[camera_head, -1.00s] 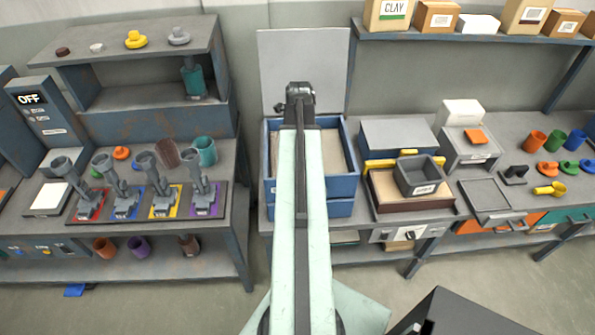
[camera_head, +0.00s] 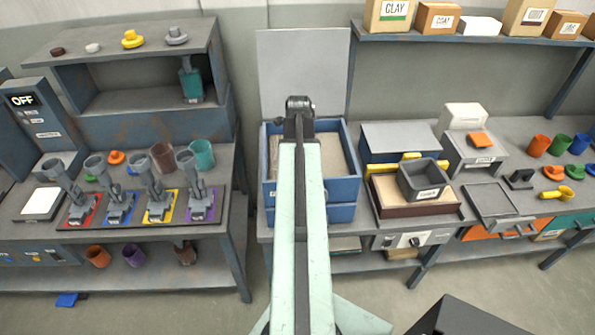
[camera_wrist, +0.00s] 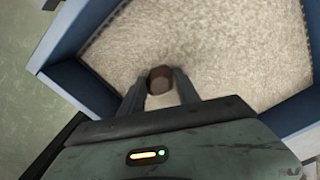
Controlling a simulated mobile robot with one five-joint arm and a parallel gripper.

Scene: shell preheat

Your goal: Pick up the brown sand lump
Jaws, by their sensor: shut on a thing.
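The brown sand lump (camera_wrist: 160,79) shows in the wrist view as a small dark brown piece between my two fingertips, over pale sand. My gripper (camera_wrist: 160,88) is shut on it. I cannot tell whether the lump still touches the sand. In the head view my arm reaches over the blue sand box (camera_head: 340,188) at the middle bench; my arm hides the fingertips and the lump there.
The box's blue walls (camera_wrist: 82,32) stand around the sand, with a raised grey panel (camera_head: 300,65) behind. To the right is a grey bin (camera_head: 424,184) on a brown-framed tray. To the left, several grey lever tools stand on coloured pads.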

